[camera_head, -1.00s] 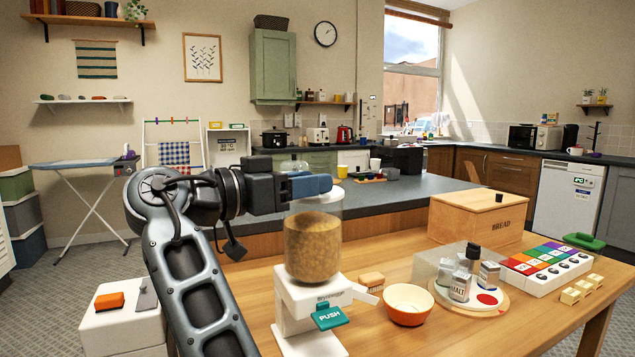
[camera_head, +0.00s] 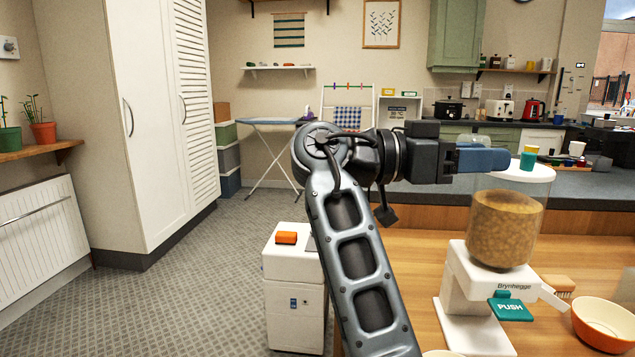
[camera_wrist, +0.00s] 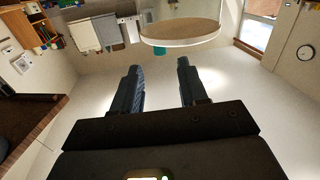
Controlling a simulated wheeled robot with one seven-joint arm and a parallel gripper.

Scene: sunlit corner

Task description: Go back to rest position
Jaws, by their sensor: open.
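My gripper (camera_head: 484,158) is raised in front of the camera, its blue-grey fingers pointing right, beside the top of the cereal dispenser (camera_head: 505,222). In the wrist view my gripper (camera_wrist: 157,75) shows two separate fingers with nothing between them. The dispenser has a clear hopper filled with brown bits, a white base and a teal PUSH lever (camera_head: 510,306). In the head view the gripper overlaps the edge of the hopper's white lid; I cannot tell whether they touch.
An orange and white bowl (camera_head: 604,325) and a brush (camera_head: 558,285) are on the wooden table (camera_head: 405,262). A white cabinet (camera_head: 293,290) with an orange item (camera_head: 286,238) on top stands left of my arm. Carpeted floor (camera_head: 200,290) lies open at the left.

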